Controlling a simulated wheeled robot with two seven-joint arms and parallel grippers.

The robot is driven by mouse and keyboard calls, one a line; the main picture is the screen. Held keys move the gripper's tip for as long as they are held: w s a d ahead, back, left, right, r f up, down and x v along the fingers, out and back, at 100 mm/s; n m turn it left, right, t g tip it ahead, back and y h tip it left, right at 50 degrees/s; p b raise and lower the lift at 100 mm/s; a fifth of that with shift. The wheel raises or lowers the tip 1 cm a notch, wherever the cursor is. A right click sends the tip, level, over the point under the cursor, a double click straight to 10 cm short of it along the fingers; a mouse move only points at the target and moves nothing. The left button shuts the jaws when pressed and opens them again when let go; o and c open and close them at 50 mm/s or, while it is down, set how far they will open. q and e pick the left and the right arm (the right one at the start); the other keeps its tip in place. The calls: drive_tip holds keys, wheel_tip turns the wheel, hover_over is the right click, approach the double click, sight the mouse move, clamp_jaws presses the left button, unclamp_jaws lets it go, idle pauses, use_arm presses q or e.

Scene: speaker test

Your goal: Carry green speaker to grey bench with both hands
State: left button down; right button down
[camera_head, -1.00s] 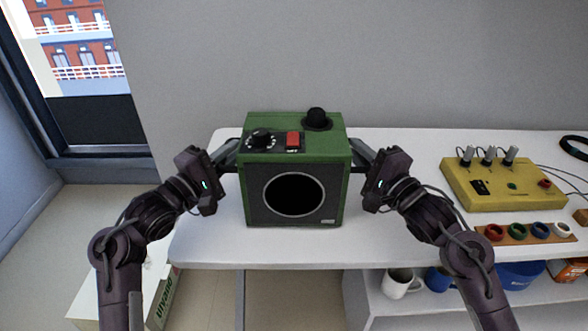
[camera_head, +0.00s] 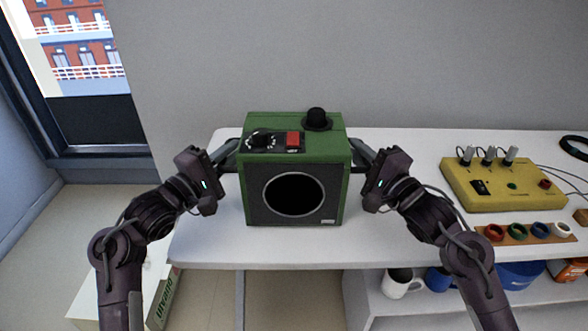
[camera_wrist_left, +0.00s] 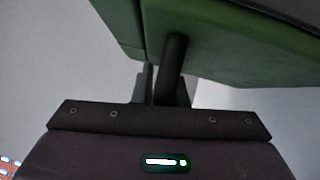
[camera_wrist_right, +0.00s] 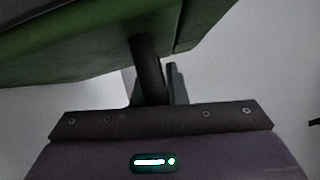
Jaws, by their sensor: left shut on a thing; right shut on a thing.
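The green speaker (camera_head: 343,185) is a box with a dark front, a round black opening, a red button and black knobs on top. It is upright at the white table (camera_head: 205,240), near its front edge; I cannot tell whether it touches the top. My left gripper (camera_head: 232,152) is shut on a dark handle (camera_wrist_left: 173,60) on the speaker's left side. My right gripper (camera_head: 359,153) is shut on a matching handle (camera_wrist_right: 146,60) on its right side. The fingertips are partly hidden in the head view. I cannot make out a separate grey bench.
A yellow box with switches (camera_head: 500,188) and a tray of coloured rings (camera_head: 530,235) stand on the table at right. Mugs (camera_head: 400,284) and a blue container (camera_head: 520,275) sit on a shelf below. The wall (camera_head: 350,60) is close behind.

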drive_tip(key=shift+f, duration=0.1)
idle(0.3)
wheel_tip(320, 180, up, 6)
drive_tip(key=p, duration=0.5)
drive_tip(key=shift+f, duration=0.25)
drive_tip(key=shift+d, duration=0.2)
idle(0.7)
